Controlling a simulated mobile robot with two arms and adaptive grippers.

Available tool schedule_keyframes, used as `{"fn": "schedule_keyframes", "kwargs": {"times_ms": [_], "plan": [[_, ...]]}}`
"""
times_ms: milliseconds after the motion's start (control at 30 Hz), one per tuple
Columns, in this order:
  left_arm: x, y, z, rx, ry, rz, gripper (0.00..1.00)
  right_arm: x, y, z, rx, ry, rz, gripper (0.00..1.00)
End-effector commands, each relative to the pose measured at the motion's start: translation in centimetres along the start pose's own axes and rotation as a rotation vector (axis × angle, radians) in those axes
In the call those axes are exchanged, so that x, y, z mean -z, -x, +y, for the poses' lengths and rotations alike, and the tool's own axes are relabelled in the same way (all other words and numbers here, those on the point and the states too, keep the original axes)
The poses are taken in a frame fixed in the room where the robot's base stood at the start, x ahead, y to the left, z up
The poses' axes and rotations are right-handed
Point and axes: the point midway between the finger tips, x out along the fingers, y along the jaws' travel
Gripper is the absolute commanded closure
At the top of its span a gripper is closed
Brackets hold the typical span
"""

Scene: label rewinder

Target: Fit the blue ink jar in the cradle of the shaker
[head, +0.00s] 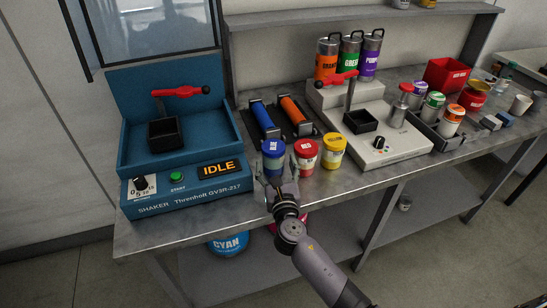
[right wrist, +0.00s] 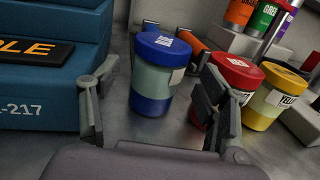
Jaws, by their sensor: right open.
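The blue ink jar (head: 272,157) stands upright on the metal bench, just right of the shaker. My right gripper (head: 276,180) is open in front of it. In the right wrist view the blue jar (right wrist: 156,80) stands ahead of and between the spread fingers (right wrist: 162,105), and no grip on it shows. The blue shaker (head: 186,190) has a black square cradle (head: 165,133) that looks empty, with a red-handled clamp lever (head: 181,91) raised above it. Its display reads IDLE. My left gripper is not in view.
A red jar (head: 306,154) and a yellow jar (head: 333,151) stand close to the right of the blue jar. Blue and orange rollers (head: 296,115) lie behind. A white machine (head: 375,130) stands further right. Bare bench (head: 235,213) shows in front of the jars.

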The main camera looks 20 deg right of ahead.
Motion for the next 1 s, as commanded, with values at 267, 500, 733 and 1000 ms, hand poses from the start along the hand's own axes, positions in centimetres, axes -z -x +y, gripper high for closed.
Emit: {"fn": "schedule_keyframes", "kwargs": {"times_ms": [267, 500, 733, 1000], "plan": [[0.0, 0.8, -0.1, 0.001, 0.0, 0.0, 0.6, -0.6, -3.8, -0.2, 0.002, 0.0, -0.001, 0.31], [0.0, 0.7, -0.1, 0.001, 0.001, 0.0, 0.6, -0.5, -5.2, -0.1, 0.0, 0.0, 0.0, 0.31], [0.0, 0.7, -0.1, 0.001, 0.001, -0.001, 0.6, -0.5, -5.1, -0.1, 0.0, 0.0, 0.0, 0.36], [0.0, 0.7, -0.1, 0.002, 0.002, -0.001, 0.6, -0.5, -5.1, -0.1, 0.0, 0.0, 0.0, 0.54]]}}
